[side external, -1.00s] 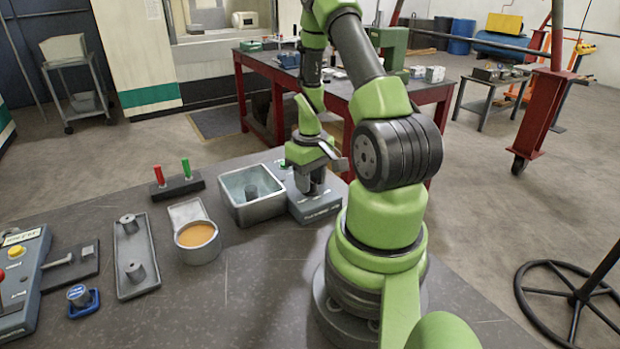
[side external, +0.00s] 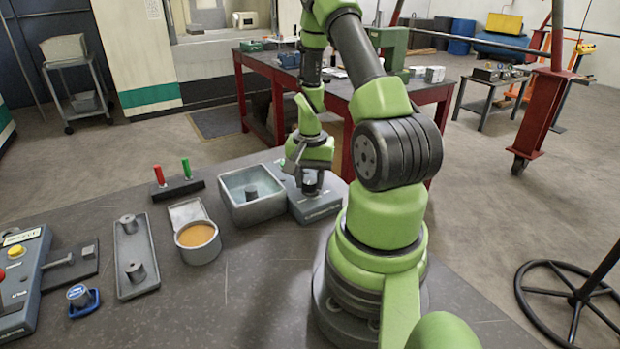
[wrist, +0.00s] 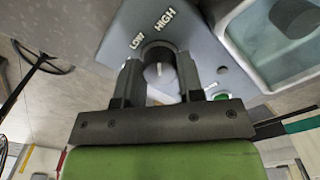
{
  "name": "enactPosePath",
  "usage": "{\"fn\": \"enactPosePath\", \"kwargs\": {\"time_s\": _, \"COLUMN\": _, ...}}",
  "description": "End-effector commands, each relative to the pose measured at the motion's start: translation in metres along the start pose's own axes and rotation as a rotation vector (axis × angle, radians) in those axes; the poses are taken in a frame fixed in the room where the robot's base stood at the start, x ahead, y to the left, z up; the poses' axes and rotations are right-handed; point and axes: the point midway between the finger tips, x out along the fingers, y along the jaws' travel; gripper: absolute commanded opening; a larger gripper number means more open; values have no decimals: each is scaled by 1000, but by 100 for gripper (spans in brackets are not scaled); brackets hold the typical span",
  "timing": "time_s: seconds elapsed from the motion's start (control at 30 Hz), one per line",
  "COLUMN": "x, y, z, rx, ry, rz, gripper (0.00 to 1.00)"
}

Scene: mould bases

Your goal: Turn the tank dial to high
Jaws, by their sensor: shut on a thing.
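The tank dial (wrist: 159,72) is a dark round knob with a short white pointer line, on a grey control box (wrist: 205,52). The box carries LOW and HIGH labels above the dial in the wrist view. The pointer faces up towards these labels; I cannot tell exactly which mark it meets. My gripper (wrist: 158,84) is shut on the dial, one finger on each side. In the side view my gripper (side external: 309,183) is over the control box (side external: 318,207), right of the grey tank (side external: 262,212), and mostly hides the dial.
The open tank holds liquid and a cylinder. A green light (wrist: 221,97) sits beside the dial. Left of the tank are a round pot of orange material (side external: 197,235), a tray with two posts (side external: 128,243) and a rack with red and green pegs (side external: 181,188).

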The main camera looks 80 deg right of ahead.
Motion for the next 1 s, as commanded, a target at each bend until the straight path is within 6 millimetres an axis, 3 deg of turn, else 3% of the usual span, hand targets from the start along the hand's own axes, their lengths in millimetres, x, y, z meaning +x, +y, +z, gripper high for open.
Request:
{"fn": "enactPosePath", "kwargs": {"time_s": 0.4, "x": -1, "y": -1, "z": -1, "rx": 192, "ry": 5, "rz": -3, "gripper": 11}}
{"fn": "enactPosePath", "kwargs": {"time_s": 0.97, "x": -1, "y": -1, "z": -1, "rx": 220, "ry": 5, "rz": -3, "gripper": 11}}
{"fn": "enactPosePath", "kwargs": {"time_s": 1.0, "x": -1, "y": -1, "z": -1, "rx": 220, "ry": 5, "rz": -3, "gripper": 42}}
